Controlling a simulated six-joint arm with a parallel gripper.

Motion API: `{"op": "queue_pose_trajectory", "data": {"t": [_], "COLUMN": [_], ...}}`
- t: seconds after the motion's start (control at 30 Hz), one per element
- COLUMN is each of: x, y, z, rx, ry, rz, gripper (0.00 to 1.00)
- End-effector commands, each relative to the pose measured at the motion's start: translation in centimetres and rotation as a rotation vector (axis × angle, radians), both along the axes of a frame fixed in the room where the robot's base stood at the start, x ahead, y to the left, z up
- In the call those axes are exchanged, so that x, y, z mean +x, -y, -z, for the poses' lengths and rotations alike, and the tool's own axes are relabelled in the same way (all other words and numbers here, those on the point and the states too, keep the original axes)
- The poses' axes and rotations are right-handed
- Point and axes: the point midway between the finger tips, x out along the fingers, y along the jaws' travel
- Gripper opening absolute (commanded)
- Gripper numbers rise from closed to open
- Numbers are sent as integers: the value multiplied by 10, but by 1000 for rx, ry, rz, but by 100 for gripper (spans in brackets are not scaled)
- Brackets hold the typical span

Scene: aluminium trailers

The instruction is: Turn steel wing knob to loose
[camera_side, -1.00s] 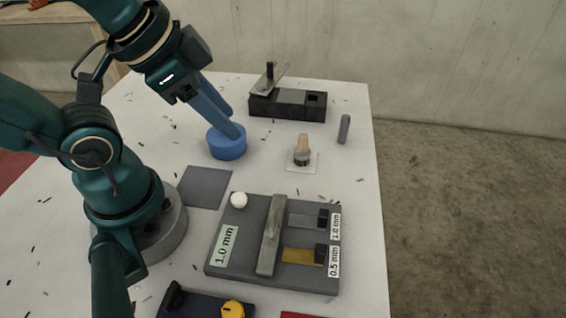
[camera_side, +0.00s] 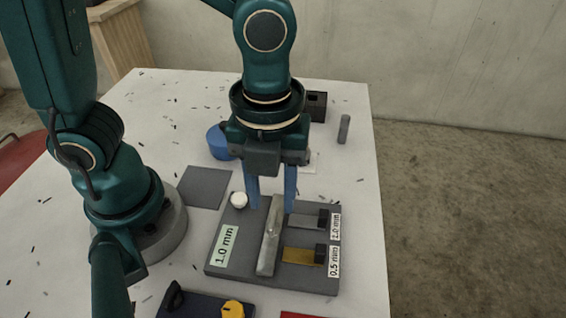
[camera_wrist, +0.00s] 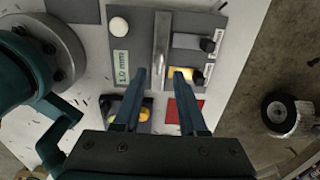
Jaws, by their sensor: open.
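A long grey metal bar (camera_side: 270,240), which looks like the steel wing knob, stands on a dark grey plate (camera_side: 222,268), running front to back. It also shows in the wrist view (camera_wrist: 162,40). My gripper (camera_side: 272,210) points down with its blue fingers apart, one on each side of the bar's far part in the side view. In the wrist view my gripper (camera_wrist: 160,72) also has the bar between its fingers in the picture. No contact shows, and I cannot tell how high the fingertips are above the plate.
The plate carries a white ball-like knob (camera_side: 238,200), a "1.0 mm" label (camera_side: 226,246), and grey and yellow strips (camera_side: 300,255) with black blocks. A panel with a yellow knob (camera_side: 232,308) is at the front. A blue round dish (camera_side: 217,142) and small grey cylinder (camera_side: 344,128) stand behind.

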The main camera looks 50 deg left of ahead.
Motion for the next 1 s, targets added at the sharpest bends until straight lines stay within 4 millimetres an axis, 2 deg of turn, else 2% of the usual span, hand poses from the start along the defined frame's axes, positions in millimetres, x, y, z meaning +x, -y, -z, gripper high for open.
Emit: {"op": "queue_pose_trajectory", "data": {"t": [0.33,0.7,0.77,0.8,0.83,1.0], "x": [-1,0,0,0,0,0], "y": [-1,-1,-1,-1,-1,-1], "z": [39,44,44,44,44,44], "rx": [3,-1,-1,-1,-1,-1], "ry": [-3,2,2,2,2,2], "rz": [-5,-6,-6,-6,-6,-6], "gripper": [41,41,18,3,0,0]}}
